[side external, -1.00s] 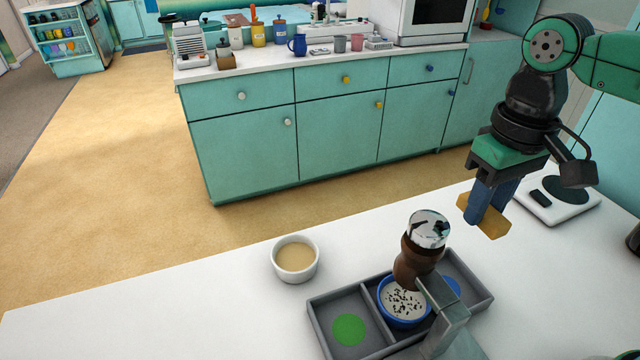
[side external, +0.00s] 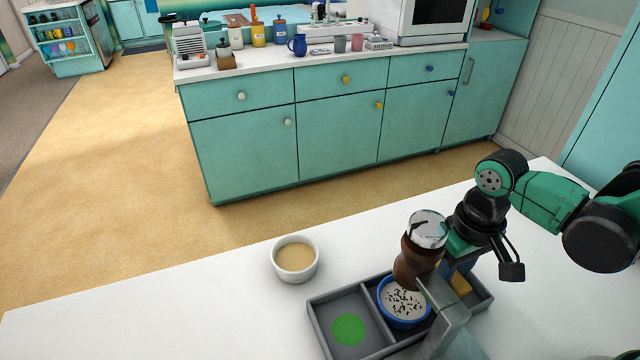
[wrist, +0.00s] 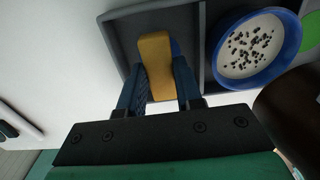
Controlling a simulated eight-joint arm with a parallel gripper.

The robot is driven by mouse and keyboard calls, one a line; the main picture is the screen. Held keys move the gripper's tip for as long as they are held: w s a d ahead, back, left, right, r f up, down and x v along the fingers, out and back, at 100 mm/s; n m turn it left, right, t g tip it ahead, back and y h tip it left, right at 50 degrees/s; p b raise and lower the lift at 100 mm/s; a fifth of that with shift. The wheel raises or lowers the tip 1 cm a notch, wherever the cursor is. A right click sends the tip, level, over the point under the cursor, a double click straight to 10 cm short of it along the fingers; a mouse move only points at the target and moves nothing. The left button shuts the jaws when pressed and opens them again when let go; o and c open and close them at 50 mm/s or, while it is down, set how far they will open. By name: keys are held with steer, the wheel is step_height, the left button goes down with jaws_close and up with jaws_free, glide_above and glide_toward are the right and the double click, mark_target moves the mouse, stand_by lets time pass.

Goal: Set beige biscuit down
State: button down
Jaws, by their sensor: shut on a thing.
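The beige biscuit (wrist: 156,62) is a tan slab between the two blue fingers of my gripper (wrist: 158,90) in the wrist view. My gripper is shut on it. The biscuit also shows in part in the side view (side external: 461,284), low at the right compartment of the grey divided tray (side external: 318,320). Whether it touches the tray floor I cannot tell. A bit of blue shows beside it in that compartment. A grinder and its stand hide part of my gripper in the side view.
A blue bowl (side external: 402,316) with dark-specked white contents fills the middle compartment. The left compartment holds only a green disc (side external: 349,329). A brown grinder (side external: 414,262) stands close to my gripper. A white bowl (side external: 295,277) sits behind the tray. The table's left is clear.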

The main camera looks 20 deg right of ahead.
steer(key=shift+f, duration=0.75)
steer(key=shift+f, duration=0.15)
steer(key=c, duration=0.6)
jaws_free()
step_height(320, 180, up, 12)
steer(key=w+d+r+t, duration=0.1)
steer(key=w+d+t, duration=0.1)
steer(key=d+t, duration=0.3)
steer(key=shift+w+d+t, duration=0.15)
steer(key=shift+w+t, duration=0.25)
steer(key=shift+t, duration=0.7)
